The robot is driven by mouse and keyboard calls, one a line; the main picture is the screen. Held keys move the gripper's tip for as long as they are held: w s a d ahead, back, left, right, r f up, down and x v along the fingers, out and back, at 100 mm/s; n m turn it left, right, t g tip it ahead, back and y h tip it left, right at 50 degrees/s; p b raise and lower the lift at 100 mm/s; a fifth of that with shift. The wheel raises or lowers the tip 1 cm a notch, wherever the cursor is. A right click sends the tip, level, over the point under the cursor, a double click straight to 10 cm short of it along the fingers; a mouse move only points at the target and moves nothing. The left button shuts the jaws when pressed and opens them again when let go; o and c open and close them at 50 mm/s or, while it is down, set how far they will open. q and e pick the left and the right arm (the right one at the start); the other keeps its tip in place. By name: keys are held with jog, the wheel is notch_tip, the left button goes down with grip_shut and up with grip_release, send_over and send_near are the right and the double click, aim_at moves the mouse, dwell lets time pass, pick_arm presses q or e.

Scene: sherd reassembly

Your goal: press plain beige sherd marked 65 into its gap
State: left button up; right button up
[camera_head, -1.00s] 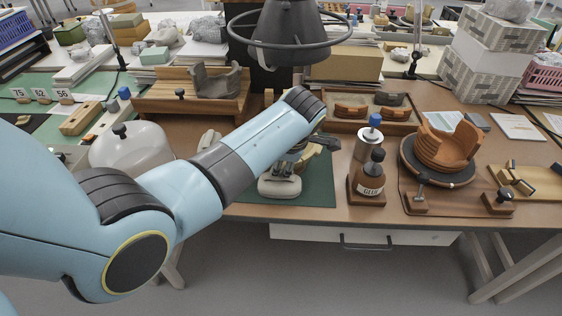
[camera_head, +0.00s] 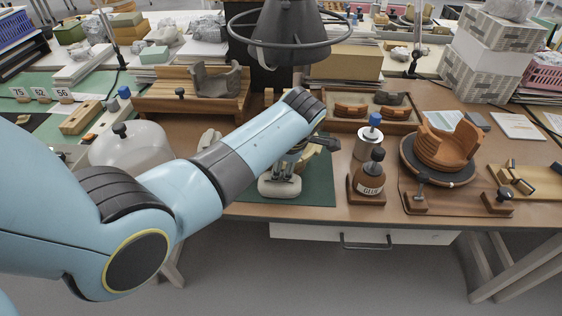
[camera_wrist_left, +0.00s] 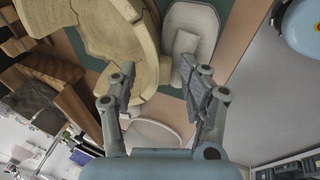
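My left gripper (camera_wrist_left: 158,88) is open in the left wrist view, with nothing between its fingertips. A beige, broken-edged vessel (camera_wrist_left: 145,55) stands beyond the fingers, with one finger overlapping its wall; I cannot tell whether they touch. A pale block (camera_wrist_left: 185,45) lies on a rounded white pad (camera_wrist_left: 205,22) beside the vessel. In the head view my left arm mostly hides the beige vessel (camera_head: 304,163), over the green mat (camera_head: 318,188). I cannot read a number 65 on any piece, and the gap is not clear. My right gripper is out of view.
A glue bottle (camera_head: 370,180) and a blue-topped metal can (camera_head: 368,145) stand right of the mat. Beyond them is an orange broken pot (camera_head: 448,145) on a dark turntable.

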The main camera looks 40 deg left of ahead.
pick_arm(q)
jog(key=v, duration=1.2)
jog(key=shift+s, duration=0.1)
jog(key=s+a+f+m+g+b, duration=0.1)
jog(key=s+f+m+b, duration=0.1)
jog(key=s+f, duration=0.7)
jog(key=s+a+f+m+g+b, duration=0.1)
jog(key=s+f+m+g+b, duration=0.3)
jog(key=f, duration=0.8)
jog(key=s+a+f+t+b, duration=0.1)
jog(key=s+f, duration=0.7)
jog(key=f, duration=0.3)
jog(key=s+f+m+t+h+b, duration=0.1)
jog(key=s+f+m+b, duration=0.1)
jog(key=s+f+m, duration=0.7)
jog(key=s+a+f+m+t+h+b, duration=0.1)
jog(key=s+f+m+h+b, duration=0.1)
jog(key=s+f+m, duration=0.7)
jog(key=s+m, duration=0.1)
jog(key=s, duration=0.4)
jog(key=shift+f+t, duration=0.15)
jog(key=shift+t, duration=0.25)
